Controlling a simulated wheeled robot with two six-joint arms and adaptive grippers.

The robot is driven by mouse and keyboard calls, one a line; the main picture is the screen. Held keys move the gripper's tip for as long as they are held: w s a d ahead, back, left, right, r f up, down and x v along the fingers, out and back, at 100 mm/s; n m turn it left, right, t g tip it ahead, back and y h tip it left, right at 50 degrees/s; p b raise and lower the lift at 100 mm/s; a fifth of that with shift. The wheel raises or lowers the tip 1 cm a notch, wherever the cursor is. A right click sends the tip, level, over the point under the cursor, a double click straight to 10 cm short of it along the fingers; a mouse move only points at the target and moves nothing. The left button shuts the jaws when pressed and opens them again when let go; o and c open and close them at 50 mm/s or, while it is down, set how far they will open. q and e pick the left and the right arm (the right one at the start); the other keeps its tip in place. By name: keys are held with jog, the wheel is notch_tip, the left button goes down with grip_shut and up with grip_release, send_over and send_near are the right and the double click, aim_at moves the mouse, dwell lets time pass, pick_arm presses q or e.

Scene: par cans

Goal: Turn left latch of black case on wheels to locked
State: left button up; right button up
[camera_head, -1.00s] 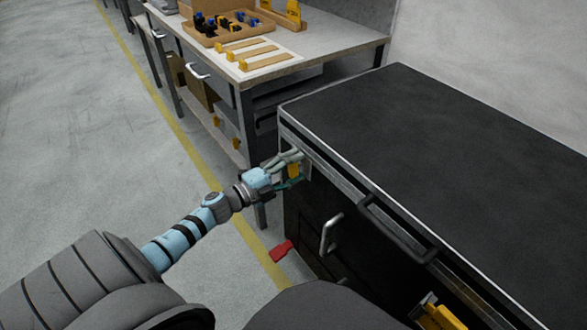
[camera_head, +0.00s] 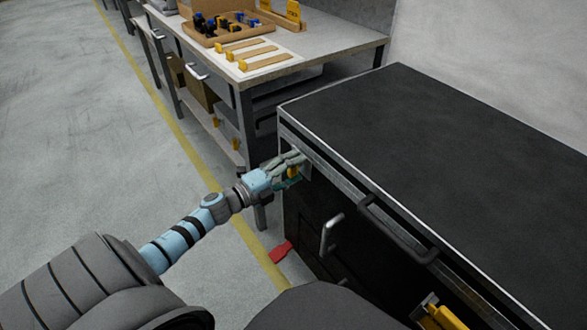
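The black case (camera_head: 430,150) stands on the right, with a flat dark lid and metal edge trim. A latch with a yellow part (camera_head: 293,172) sits on its front face near the left corner. My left gripper (camera_head: 296,167) is at this latch, with its fingers on either side of the yellow part. The fingers hide most of the latch, so its turn and any firm contact are hard to tell.
A dark bar handle (camera_head: 395,230) and a light handle (camera_head: 331,233) stick out from the case front. A red pedal-like part (camera_head: 281,251) is low at its left. A workbench (camera_head: 350,42) with an open box (camera_head: 215,28) stands behind. Open floor (camera_head: 100,150) lies left.

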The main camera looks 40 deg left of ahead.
pick_arm(q)
jog(key=shift+o, duration=1)
jog(key=v, duration=1.2)
